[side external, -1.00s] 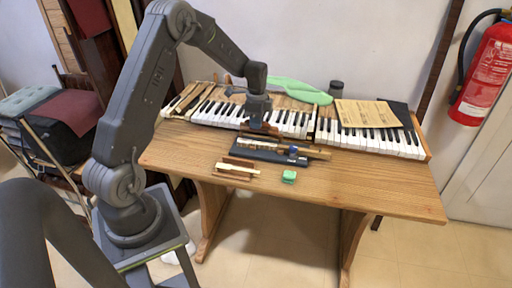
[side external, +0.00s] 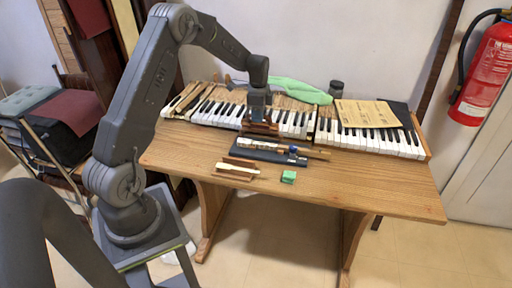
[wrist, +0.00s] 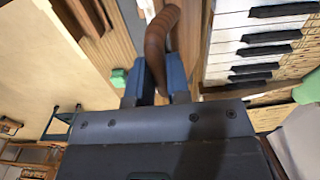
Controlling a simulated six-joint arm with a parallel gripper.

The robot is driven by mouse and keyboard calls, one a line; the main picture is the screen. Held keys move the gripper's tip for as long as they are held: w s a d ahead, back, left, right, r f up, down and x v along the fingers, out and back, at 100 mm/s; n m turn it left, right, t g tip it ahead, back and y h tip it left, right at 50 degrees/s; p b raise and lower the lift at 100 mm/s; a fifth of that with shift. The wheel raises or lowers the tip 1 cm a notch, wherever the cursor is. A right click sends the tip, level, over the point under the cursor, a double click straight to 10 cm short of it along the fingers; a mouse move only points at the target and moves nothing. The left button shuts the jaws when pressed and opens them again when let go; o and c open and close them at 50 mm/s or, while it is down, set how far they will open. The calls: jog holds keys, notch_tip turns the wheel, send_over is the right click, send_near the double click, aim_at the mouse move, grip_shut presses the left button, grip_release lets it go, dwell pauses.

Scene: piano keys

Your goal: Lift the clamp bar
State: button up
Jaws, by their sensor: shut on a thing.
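A dark-blue flat fixture (side external: 262,156) lies on the table in front of the piano keys. A wooden key stick (side external: 310,153) lies along it, with a small blue part (side external: 294,149) near its right end. My gripper (side external: 259,121) is above the left part of the fixture. It is shut on the brown clamp bar (side external: 268,129). In the wrist view the clamp bar (wrist: 158,40) is a brown curved piece between the two blue-grey fingers (wrist: 154,82). A gap between bar and fixture is too small to tell for sure.
The piano keyboard (side external: 372,141) runs along the back, close behind my gripper. A green cloth (side external: 303,91), a jar (side external: 336,89) and a paper sheet (side external: 367,113) lie behind or on it. A wooden piece (side external: 238,168) and a green block (side external: 288,177) lie in front. The table's right front is clear.

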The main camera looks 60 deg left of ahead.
jog(key=shift+w+a+r, duration=0.35)
jog(key=shift+w+a, duration=0.45)
